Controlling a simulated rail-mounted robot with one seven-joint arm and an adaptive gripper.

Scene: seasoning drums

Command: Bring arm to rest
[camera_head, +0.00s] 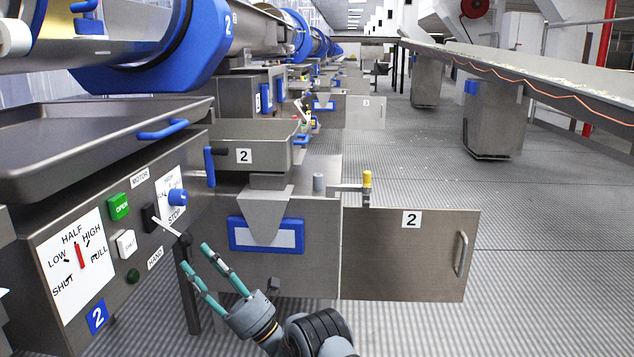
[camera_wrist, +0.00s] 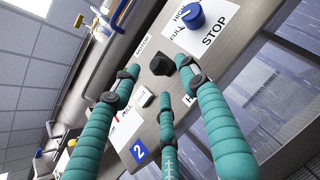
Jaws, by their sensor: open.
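My gripper (camera_head: 195,257) is open with its teal fingers spread, and nothing is between them. It is low in the head view, right of the control panel (camera_head: 95,292), with the fingers pointing up and left. In the wrist view my gripper (camera_wrist: 160,75) points at the same panel (camera_wrist: 150,125). A black switch (camera_wrist: 161,65) shows between the fingertips, and the blue STOP knob (camera_wrist: 188,17) is above it. The fingers appear apart from the panel, though the exact gap is hard to tell.
An open metal door (camera_head: 400,255) marked 2 stands right of my gripper. A cabinet with a blue-framed label (camera_head: 266,235) is behind it. A large tray (camera_head: 100,125) overhangs the panel. The floor (camera_head: 560,270) at the right is clear, below a long conveyor (camera_head: 540,75).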

